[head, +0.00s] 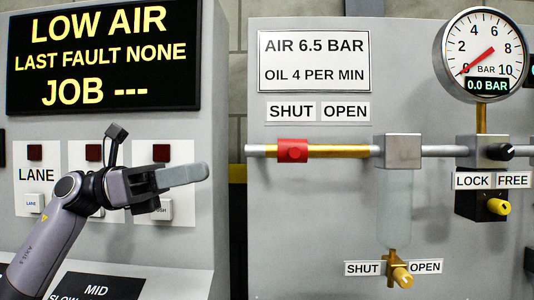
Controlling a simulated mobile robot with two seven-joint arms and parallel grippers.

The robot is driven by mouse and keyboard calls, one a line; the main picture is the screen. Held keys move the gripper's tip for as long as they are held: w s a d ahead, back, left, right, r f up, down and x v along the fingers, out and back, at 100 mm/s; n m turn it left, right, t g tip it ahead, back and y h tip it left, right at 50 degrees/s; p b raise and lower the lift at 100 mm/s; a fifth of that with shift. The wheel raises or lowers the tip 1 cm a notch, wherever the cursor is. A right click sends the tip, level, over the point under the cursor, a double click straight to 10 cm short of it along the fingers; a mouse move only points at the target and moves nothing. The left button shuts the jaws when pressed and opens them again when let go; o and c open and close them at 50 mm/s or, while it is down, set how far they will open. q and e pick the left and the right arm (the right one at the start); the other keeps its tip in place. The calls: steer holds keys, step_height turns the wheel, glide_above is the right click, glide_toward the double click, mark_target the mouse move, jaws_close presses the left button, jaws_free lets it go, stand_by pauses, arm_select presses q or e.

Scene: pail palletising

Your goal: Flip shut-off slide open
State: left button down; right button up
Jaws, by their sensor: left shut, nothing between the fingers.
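The red shut-off slide (292,151) sits on the horizontal air pipe (428,151), below the word SHUT on the SHUT/OPEN label (318,111). A bare yellow stretch of pipe (345,152) lies to its right, below OPEN. My left gripper (184,174) is shut and empty, its fingers pointing right. In the picture it is left of the slide and a little lower, in front of the left panel and apart from the slide. My right gripper is not in view.
A pressure gauge (482,52) reads 0.0 BAR. A display (104,54) reads LOW AIR. Below the pipe hang a clear bowl (394,205) with a brass drain valve (402,276), and a yellow LOCK/FREE knob (497,207). A gap separates the two panels.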

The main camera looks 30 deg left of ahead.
arm_select(q)
steer(key=p, duration=0.4)
glide_toward(293, 152)
steer(key=w+d+r, duration=0.1)
steer(key=w+d, duration=0.2)
steer(key=w, duration=0.1)
steer(key=shift+x, duration=0.9)
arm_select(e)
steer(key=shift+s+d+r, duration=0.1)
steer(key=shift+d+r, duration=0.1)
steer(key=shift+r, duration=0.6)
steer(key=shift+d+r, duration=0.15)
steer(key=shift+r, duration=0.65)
arm_select(q)
steer(key=shift+f, duration=0.15)
